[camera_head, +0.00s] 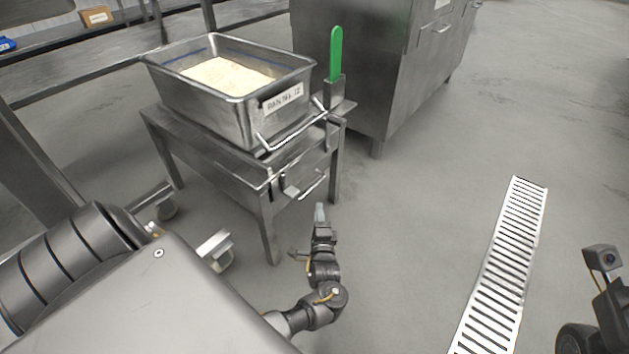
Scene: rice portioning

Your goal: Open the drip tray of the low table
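The low table (205,148) is steel and stands left of centre with a deep pan on top. Its drip tray (305,172) sits under the table top on the side facing right, with a thin bar handle (313,186); it looks shut, though its edges are hard to make out. My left gripper (320,212) is just below the handle in the picture, pointing up toward it and apparently apart from it. Its fingers overlap from this angle, so the gap between them is hidden. Part of my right arm shows at the right edge; its fingertips are out of view.
The steel pan (180,96) holds rice (228,75) and has a label and a front bar. A green-handled tool (336,52) stands in a holder at the table's corner. A steel cabinet (350,70) stands behind. The floor right of the table is clear around a drain grate (516,215).

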